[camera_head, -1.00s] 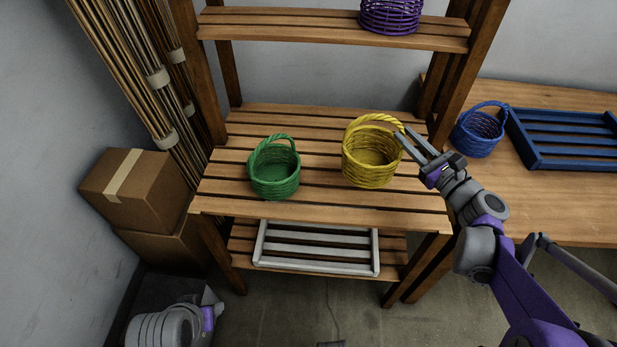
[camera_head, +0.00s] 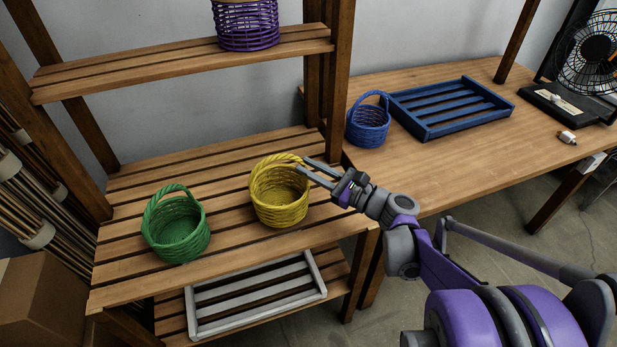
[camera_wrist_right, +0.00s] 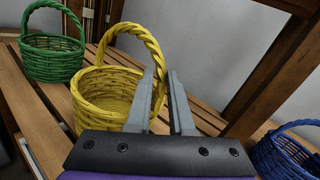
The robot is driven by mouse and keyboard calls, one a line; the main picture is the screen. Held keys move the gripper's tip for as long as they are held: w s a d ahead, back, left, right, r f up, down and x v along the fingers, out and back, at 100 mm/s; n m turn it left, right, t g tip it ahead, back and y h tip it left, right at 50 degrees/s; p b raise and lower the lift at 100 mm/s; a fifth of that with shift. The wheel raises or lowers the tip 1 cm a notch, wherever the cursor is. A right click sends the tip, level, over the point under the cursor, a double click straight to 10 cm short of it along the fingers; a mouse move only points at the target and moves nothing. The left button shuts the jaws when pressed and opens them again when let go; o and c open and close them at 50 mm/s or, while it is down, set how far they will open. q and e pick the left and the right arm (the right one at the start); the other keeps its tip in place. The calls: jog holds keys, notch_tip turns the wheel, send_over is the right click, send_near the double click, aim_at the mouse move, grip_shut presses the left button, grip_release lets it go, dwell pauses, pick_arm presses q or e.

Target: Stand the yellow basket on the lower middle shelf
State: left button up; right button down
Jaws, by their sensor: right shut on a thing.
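The yellow basket (camera_head: 279,208) stands upright on the slatted middle shelf (camera_head: 235,255) of a wooden rack, near its right end. Its arched handle rises at the back. My right gripper (camera_head: 309,168) reaches in from the right and is shut on the handle. In the right wrist view the yellow basket (camera_wrist_right: 105,98) is beyond the fingers (camera_wrist_right: 165,78), with the right side of its handle between them. The basket looks level and seems to rest on the slats. My left gripper is out of view.
A green basket (camera_head: 176,232) stands left of the yellow one. A grey slatted tray (camera_head: 255,291) lies on the bottom shelf, and a purple basket (camera_head: 247,26) stands on the upper shelf. A blue basket (camera_head: 367,127) and blue tray (camera_head: 428,135) are on the right table.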

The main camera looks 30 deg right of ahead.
jog(key=shift+f, duration=1.1)
jog(key=shift+b, duration=0.3)
jog(key=shift+f, duration=0.2)
jog(key=c, duration=0.8)
grip_release()
